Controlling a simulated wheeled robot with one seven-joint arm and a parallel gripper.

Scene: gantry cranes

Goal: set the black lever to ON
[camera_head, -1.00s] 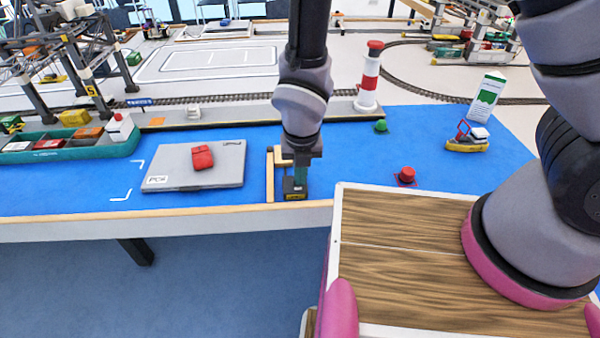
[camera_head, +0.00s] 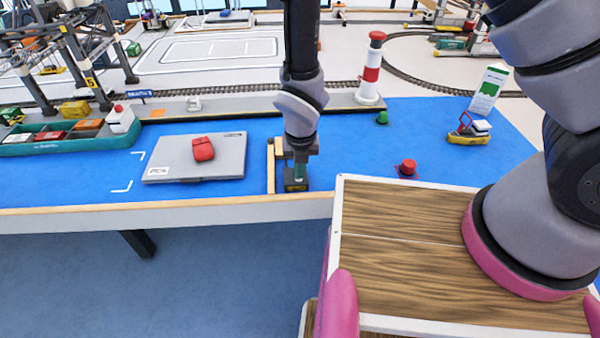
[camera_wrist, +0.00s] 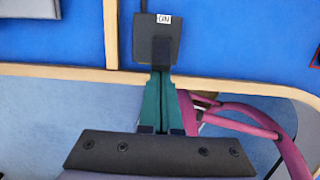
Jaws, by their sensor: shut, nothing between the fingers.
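A black lever unit (camera_wrist: 145,38) with a white label reading ON stands at the table's front edge. It shows as a small black block with a yellowish front mark (camera_head: 296,187) in the head view. A dark upright piece, seemingly the lever (camera_wrist: 161,52), lies at the fingertips in the wrist view. My gripper (camera_wrist: 160,76) has teal fingers, closed together and empty, reaching to the unit. It comes down over the unit in the head view (camera_head: 300,172). Whether the fingertips touch the lever, and its exact setting, I cannot tell.
A grey panel with a red block (camera_head: 203,149) lies further left. My wood-topped base fills the lower right.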

